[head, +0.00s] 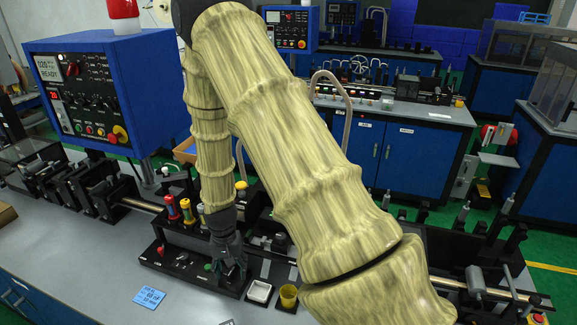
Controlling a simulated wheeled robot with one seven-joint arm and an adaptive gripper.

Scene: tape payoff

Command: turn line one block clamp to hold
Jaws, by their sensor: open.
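My gripper (229,264) points down at the right part of a low black panel (180,262) on the grey bench. Its dark fingers are open and lie over or just in front of the panel; I cannot tell whether they touch anything. The panel carries a small red knob (160,250) at its left and a green knob (208,267) just left of my fingers. I cannot tell which part is the line one block clamp, or how it is turned; my gripper and arm hide part of the panel.
Red, yellow and white-topped cylinders (187,211) stand behind the panel. A blue card (150,297) lies in front. A blue control box (90,90) stands at left.

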